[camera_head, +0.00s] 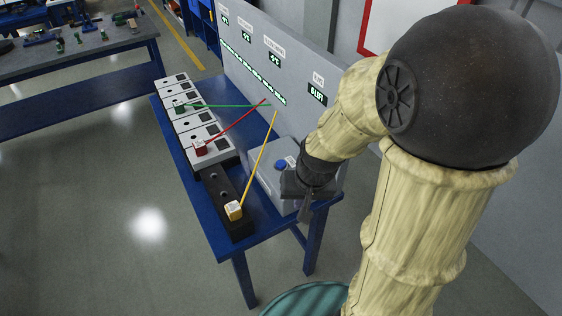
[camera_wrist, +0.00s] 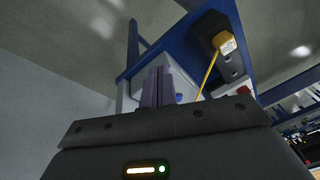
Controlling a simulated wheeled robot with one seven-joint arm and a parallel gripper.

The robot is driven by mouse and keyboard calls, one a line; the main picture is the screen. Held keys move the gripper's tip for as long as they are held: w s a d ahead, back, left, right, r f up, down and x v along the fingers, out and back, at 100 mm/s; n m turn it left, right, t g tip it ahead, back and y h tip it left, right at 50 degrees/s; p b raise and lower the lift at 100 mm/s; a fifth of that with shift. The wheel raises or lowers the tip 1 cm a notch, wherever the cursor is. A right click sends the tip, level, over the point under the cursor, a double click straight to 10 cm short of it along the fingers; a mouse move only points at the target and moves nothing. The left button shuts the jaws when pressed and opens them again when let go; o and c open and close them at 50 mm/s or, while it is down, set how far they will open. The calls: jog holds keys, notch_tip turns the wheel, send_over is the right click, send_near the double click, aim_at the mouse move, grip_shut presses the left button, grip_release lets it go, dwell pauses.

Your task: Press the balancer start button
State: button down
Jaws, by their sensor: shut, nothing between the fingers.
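The balancer is a light grey box (camera_head: 268,178) at the right end of the blue bench, partly hidden by my arm. A blue round button (camera_head: 281,163) shows on its top. My gripper (camera_head: 306,212) is shut and empty, pointing down at the box's right side in the head view. It looks apart from the button; whether it touches the box I cannot tell. In the wrist view the shut fingers (camera_wrist: 158,84) stand in front of the grey box (camera_wrist: 127,97), and the blue button (camera_wrist: 179,98) shows just right of them.
A yellow block (camera_head: 234,211) with a yellow cord sits on a black rail (camera_head: 222,190) left of the box. White units (camera_head: 184,108) with red and green plugs and cords line the blue bench (camera_head: 210,222). A grey panel (camera_head: 262,60) with green displays stands behind.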

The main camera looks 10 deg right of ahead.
jog(key=w+d+f+m+t+y+p, duration=0.1)
jog(key=w+m+p, duration=0.3)
jog(key=w+m, duration=0.5)
jog(key=w+d+f+m+t+y+p, duration=0.1)
jog(key=w+m+t+p, duration=0.3)
jog(key=w+m, duration=0.6)
jog(key=w+f+y, duration=0.1)
jog(key=w, duration=0.6)
jog(key=shift+w+f+t, duration=0.2)
jog(key=shift+w+t, duration=0.05)
jog(key=shift+t, duration=0.05)
jog(key=b, duration=0.4)
send_over(284, 165)
jog(key=shift+y, duration=0.3)
notch_tip(284, 165, down, 7)
jog(key=shift+w+r, duration=0.1)
notch_tip(284, 165, down, 2)
jog(key=shift+b, duration=1.1)
jog(key=shift+f+b, duration=0.4)
jog(key=shift+b, duration=0.2)
